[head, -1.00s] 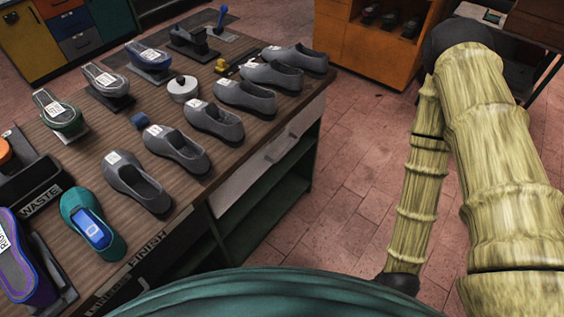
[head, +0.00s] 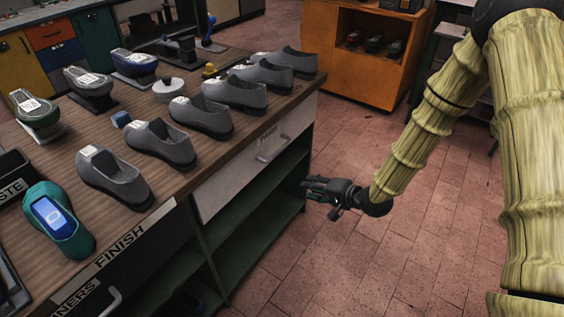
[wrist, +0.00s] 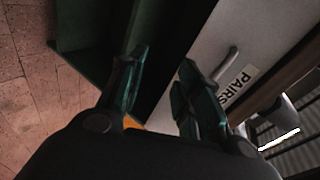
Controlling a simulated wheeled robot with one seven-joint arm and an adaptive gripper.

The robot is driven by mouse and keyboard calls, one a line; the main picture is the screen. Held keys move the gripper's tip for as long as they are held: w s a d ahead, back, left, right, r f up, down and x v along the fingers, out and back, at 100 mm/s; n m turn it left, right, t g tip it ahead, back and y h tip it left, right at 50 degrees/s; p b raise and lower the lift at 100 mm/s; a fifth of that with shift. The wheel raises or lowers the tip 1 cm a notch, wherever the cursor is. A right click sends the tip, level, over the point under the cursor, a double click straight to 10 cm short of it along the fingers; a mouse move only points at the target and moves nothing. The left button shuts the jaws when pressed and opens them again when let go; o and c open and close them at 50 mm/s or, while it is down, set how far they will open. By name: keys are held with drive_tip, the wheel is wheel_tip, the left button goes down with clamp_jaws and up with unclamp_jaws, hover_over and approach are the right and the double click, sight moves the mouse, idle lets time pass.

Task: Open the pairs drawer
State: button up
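The pairs drawer (head: 232,182) is a pale grey front under the right part of the bench top, with a bar handle (head: 272,150). It looks shut. In the wrist view the drawer front (wrist: 205,48) carries a PAIRS label (wrist: 237,84) beside its handle (wrist: 225,65). My gripper (head: 308,188) is in front of the bench, to the right of and lower than the handle, apart from it. In the wrist view its two fingers (wrist: 155,85) are spread with nothing between them, and the handle lies beyond the right finger.
Several grey shoes (head: 205,115) stand along the bench top (head: 125,205) above the drawer. Open green shelves (head: 255,225) are below it. An orange cabinet (head: 370,60) stands at the back. The tiled floor before the bench is clear.

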sight(282, 146)
drive_tip(key=w+a+r+y+b, duration=0.1)
drive_tip(key=w+r+y+b, duration=0.3)
drive_tip(key=w+r, duration=0.3)
drive_tip(key=x, duration=1)
drive_tip(key=shift+w+a+r+p, duration=0.25)
drive_tip(key=shift+w+a+p, duration=0.05)
drive_tip(key=shift+w, duration=0.1)
drive_tip(key=shift+c, duration=0.2)
clamp_jaws()
